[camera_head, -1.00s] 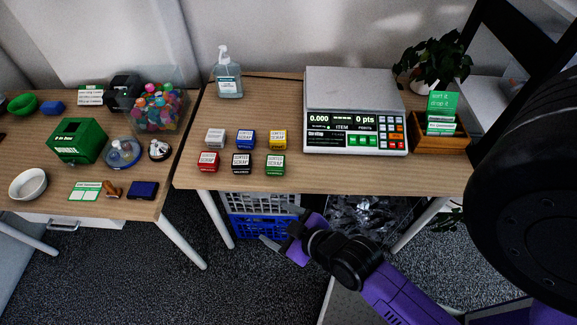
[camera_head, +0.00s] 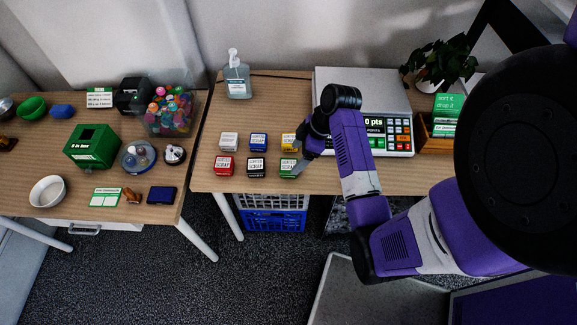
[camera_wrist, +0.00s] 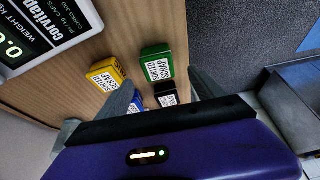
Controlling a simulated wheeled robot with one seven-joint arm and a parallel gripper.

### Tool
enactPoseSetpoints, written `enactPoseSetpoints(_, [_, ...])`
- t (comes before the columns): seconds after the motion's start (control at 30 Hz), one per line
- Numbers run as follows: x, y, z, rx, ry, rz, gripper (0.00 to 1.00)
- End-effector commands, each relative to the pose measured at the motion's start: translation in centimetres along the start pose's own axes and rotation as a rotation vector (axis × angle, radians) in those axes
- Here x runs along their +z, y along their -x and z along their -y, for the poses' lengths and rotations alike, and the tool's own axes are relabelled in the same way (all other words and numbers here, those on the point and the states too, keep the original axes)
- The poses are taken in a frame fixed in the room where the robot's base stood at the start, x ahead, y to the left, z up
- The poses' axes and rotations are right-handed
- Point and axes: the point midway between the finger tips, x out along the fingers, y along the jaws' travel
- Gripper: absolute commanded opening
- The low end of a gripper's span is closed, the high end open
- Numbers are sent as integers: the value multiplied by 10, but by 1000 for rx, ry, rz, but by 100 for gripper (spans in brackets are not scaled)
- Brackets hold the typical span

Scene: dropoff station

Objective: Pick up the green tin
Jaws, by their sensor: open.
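The green tin (camera_head: 286,168) has a white top label and stands at the front right of a two-row group of small tins. My gripper (camera_head: 299,156) is over the right side of this group and partly covers the green tin. In the wrist view the jaws of my gripper (camera_wrist: 165,88) are open and empty. There the green tin (camera_wrist: 157,52) shows just past the fingertips, in the span between them, and no contact is visible.
The black tin (camera_head: 256,168) stands left of the green tin and the yellow tin (camera_head: 289,141) behind it. Red, blue and white tins fill the group. A scale (camera_head: 398,143) stands to the right, partly hidden by my arm. A sanitizer bottle (camera_head: 236,80) stands behind.

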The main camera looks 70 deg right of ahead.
Motion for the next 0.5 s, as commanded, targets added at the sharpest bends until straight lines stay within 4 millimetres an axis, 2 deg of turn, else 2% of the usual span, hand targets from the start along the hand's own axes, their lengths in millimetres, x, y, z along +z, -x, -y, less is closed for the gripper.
enactPoseSetpoints(0.33, [0,-34,-1,-4,0,2,78])
enactPoseSetpoints(0.5, [0,-57,-3,-4,-1,2,78])
